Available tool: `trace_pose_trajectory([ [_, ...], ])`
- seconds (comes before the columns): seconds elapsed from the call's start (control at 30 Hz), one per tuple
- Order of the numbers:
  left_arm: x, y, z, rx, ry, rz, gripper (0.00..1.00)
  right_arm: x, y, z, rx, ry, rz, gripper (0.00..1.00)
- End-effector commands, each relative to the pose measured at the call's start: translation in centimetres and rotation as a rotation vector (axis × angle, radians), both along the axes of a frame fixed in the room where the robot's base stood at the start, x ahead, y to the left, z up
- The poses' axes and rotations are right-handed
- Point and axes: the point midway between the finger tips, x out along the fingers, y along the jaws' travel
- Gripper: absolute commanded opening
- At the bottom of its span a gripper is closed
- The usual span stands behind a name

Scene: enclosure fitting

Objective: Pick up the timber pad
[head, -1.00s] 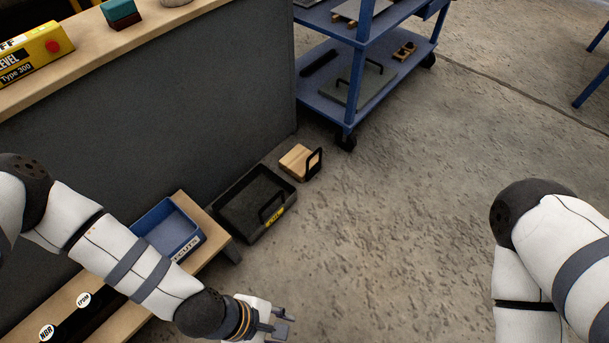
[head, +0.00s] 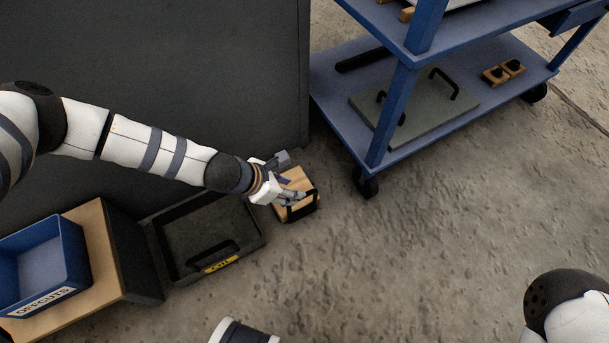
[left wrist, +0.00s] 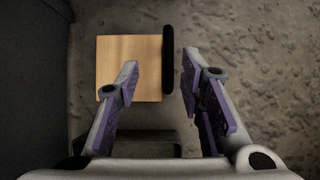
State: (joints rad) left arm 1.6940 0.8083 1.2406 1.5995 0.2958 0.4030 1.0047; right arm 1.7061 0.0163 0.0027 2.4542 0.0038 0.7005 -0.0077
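The timber pad (head: 296,178) is a light wooden block on the concrete floor, with a black handle standing along one side. In the left wrist view the pad (left wrist: 118,58) lies ahead, its dark handle (left wrist: 168,60) running along its right edge. My left gripper (head: 290,180) is above the pad in the head view and hides part of it. In the left wrist view its two fingers (left wrist: 161,70) are spread, with the handle between their lines and nothing held. Whether a finger touches the pad cannot be told. My right gripper is out of view.
A black tray (head: 208,272) with a yellow label stands just left of the pad. A blue offcuts bin (head: 62,270) sits on a wooden-topped step (head: 105,250). A blue cart (head: 395,155) stands to the right, and a dark panel (head: 220,60) rises behind. The floor in front is clear.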

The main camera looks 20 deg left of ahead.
Motion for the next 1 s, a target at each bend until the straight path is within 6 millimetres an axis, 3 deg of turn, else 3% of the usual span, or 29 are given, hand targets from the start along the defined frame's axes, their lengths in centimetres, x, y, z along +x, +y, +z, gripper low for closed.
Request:
trace_pose_trajectory([
  [0.03,0.3,-0.6,-1.8,-0.001,0.006,-0.003,0.35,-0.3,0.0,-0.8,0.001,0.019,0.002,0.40],
  [0.1,1.0,-1.1,-3.2,0.000,0.005,-0.004,0.35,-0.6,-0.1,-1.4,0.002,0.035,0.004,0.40],
  [0.37,2.3,-2.3,-5.5,-0.001,0.003,-0.004,0.35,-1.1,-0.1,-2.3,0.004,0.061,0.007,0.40],
  [0.6,3.6,-4.0,-9.3,0.000,0.003,-0.005,0.35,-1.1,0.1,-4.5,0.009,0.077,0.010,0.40],
  [0.8,3.9,-4.2,-9.1,0.000,0.000,-0.004,0.35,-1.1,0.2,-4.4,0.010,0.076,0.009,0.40],
  [0.83,3.9,-4.2,-9.1,0.000,0.000,-0.004,0.33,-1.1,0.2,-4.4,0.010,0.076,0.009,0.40],
  [0.97,3.9,-4.2,-9.1,0.000,0.000,-0.005,0.03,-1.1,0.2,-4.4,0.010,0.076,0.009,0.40],
  [1.0,3.9,-4.2,-9.1,0.000,0.000,-0.005,0.00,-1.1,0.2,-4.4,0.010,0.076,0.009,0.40],
])
